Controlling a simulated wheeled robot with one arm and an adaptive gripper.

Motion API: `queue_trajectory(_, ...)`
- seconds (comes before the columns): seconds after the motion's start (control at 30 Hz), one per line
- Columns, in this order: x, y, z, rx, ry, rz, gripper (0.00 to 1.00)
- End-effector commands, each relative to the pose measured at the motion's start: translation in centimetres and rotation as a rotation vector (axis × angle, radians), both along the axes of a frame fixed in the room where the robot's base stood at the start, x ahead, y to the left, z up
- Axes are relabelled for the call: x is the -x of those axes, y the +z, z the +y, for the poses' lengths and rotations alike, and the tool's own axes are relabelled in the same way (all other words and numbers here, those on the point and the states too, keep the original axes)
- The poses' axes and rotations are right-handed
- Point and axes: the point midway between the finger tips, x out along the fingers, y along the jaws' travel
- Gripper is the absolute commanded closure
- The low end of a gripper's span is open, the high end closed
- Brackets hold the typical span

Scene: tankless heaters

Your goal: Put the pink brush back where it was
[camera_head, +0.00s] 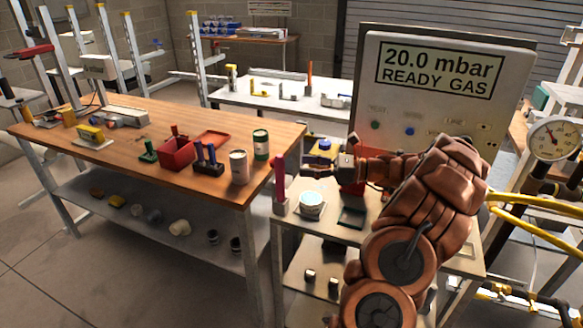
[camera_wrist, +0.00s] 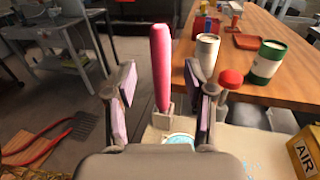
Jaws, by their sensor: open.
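The pink brush (camera_head: 280,182) stands upright in a small pale holder (camera_head: 281,208) at the left edge of the small bench. In the wrist view the pink brush (camera_wrist: 160,62) rises ahead of my gripper, its lower end at the holder (camera_wrist: 164,110). My gripper (camera_head: 309,158) is open and empty, to the right of the brush in the head view. In the wrist view its two padded fingers (camera_wrist: 160,88) stand apart, on either side of the brush's line. Neither finger appears to touch it.
A white cup with pale blue contents (camera_head: 311,206) stands just right of the holder. A dark square tray (camera_head: 352,217) lies farther right. The wooden table (camera_head: 120,145) with a white can (camera_head: 238,167) and a green can (camera_head: 261,145) is close on the left.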

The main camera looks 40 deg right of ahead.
Motion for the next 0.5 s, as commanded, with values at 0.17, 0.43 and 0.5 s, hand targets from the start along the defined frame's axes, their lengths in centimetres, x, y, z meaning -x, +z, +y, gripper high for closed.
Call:
queue_trajectory(0.17,1.8,-0.2,-2.1,0.003,-0.005,0.0,0.47)
queue_trajectory(0.43,3.0,-0.1,-3.1,0.001,0.0,0.001,0.47)
queue_trajectory(0.5,3.0,-0.1,-3.1,0.001,0.0,0.001,0.47)
